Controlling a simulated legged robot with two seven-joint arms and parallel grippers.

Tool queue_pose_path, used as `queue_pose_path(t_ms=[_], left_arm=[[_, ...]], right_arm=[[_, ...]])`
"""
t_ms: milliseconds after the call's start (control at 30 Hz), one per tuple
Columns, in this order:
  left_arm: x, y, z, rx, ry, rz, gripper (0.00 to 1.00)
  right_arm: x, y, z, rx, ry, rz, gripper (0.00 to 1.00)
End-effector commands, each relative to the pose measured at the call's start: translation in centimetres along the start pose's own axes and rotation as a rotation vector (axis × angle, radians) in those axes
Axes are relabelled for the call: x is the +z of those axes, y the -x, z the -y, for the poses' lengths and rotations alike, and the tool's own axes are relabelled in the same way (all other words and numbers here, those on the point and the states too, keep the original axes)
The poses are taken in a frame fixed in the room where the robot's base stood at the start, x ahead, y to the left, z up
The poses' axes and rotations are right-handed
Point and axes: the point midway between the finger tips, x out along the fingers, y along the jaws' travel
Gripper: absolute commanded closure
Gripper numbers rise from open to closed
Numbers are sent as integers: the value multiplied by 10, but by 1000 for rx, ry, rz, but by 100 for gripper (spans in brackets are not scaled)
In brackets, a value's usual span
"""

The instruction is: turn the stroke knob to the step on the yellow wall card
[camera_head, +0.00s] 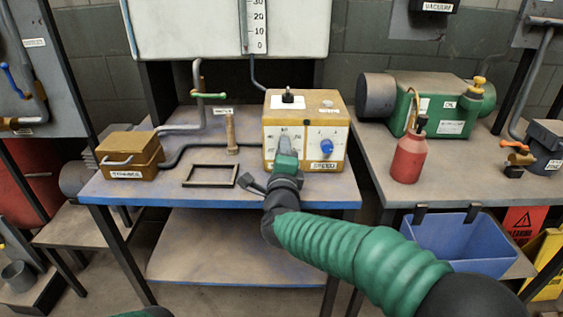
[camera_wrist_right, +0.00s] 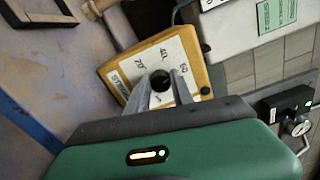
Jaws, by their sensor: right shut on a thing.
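The tan-yellow control box (camera_head: 335,112) with white front panels stands at the right end of the blue-edged bench. My right gripper (camera_head: 286,152) is at its left front panel, hiding most of the dial there. In the right wrist view, its two grey fingers (camera_wrist_right: 161,88) are shut on the black stroke knob (camera_wrist_right: 160,79), one finger on each side. Printed numbers ring the knob on the white dial plate (camera_wrist_right: 138,63); the knob's pointer is hard to make out. A blue knob (camera_head: 326,147) sits on the right panel, apart from my gripper. I cannot see a yellow wall card. My left gripper is out of view.
On the bench (camera_head: 300,193) are a brown box (camera_head: 130,155), an empty black frame (camera_head: 210,175) and an upright tan post (camera_head: 231,133). A red bottle (camera_head: 408,158) and a green machine (camera_head: 440,105) stand on the right table. A blue bin (camera_head: 460,242) hangs from its front.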

Motion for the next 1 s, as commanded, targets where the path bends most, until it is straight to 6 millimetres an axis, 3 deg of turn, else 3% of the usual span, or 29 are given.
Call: queue_pose_path(t_ms=[33,1000], left_arm=[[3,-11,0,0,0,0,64],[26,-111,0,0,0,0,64]], right_arm=[[-5,0,-11,9,-42,-6,100],[-3,-2,-14,14,-959,-10,100]])
